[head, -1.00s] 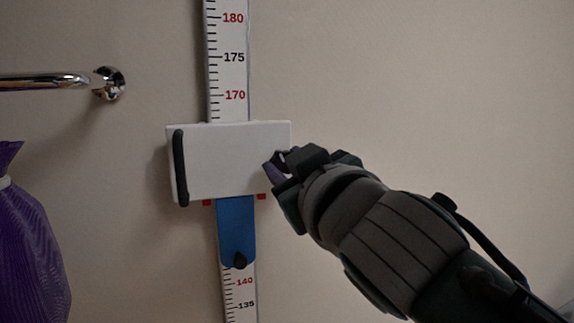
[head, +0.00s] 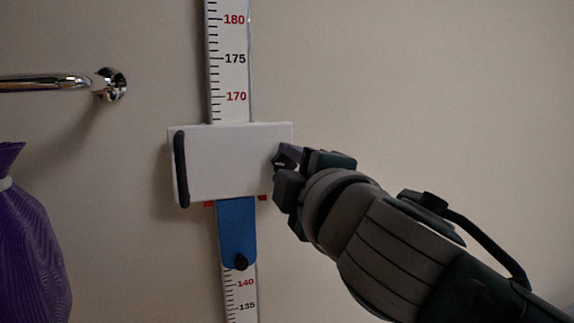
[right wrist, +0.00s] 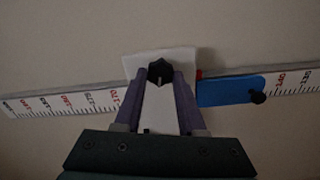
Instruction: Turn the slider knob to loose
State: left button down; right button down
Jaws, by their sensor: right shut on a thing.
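The white slider block (head: 235,160) sits on the height scale (head: 231,60), with a black bar along its left edge. In the right wrist view, a dark slider knob (right wrist: 160,71) stands on the white block between my purple fingertips. My right gripper (head: 280,158) is at the right side of the block and is shut on that knob; the head view hides the knob behind the gripper. My left gripper is in neither view.
A blue piece (head: 237,228) with its own small black knob (head: 240,262) hangs below the block. A chrome rail (head: 50,83) is on the wall at left, above a purple bag (head: 28,245). The wall at upper right is clear.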

jog(key=shift+n, duration=1.3)
jog(key=shift+c, duration=2.4)
grip_release()
